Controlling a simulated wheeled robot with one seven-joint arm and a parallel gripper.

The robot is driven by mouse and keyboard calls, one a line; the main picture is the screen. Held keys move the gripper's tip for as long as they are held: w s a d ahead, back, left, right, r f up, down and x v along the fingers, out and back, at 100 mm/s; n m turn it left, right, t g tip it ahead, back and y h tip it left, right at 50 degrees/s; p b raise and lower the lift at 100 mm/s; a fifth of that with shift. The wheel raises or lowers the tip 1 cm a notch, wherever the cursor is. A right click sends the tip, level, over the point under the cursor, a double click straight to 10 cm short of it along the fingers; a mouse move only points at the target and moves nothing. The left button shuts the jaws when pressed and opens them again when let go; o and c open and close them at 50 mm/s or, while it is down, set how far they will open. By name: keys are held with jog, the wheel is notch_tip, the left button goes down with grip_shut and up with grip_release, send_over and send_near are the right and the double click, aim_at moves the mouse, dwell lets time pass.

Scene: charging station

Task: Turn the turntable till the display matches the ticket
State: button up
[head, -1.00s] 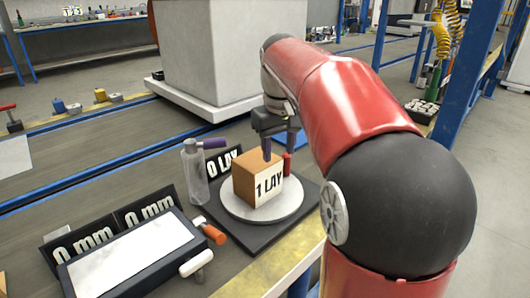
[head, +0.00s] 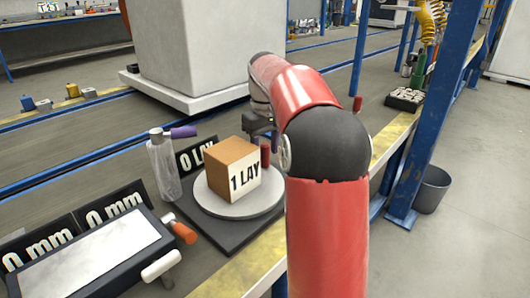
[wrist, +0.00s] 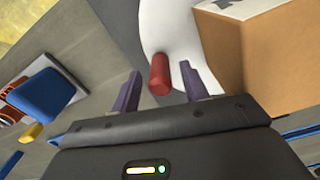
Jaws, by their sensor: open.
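The turntable (head: 210,198) is a pale round plate on a dark square base. An orange-brown box (head: 226,160) sits on it, its white face reading "1 LAY". A red upright peg (head: 265,154) stands at the plate's right rim, behind the box. A black sign (head: 187,162) behind reads "0 L...", its end hidden by the box. My gripper (wrist: 162,90) is open, its two purple fingers on either side of the red peg (wrist: 159,75) in the wrist view; I cannot tell if they touch it. In the head view my arm mostly hides the gripper.
A clear bottle (head: 164,168) stands left of the turntable. An orange-handled tool (head: 183,232), a white-headed tool (head: 160,266), a framed white panel (head: 88,258) and two "0 mm" signs (head: 112,207) lie front left. A large grey block (head: 190,45) stands behind.

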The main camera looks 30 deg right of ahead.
jog(key=shift+f, duration=0.25)
jog(key=shift+c, duration=0.2)
grip_shut()
jog(key=shift+w+r+p, duration=0.1)
jog(key=shift+w+p, duration=0.1)
jog(key=shift+p, duration=0.15)
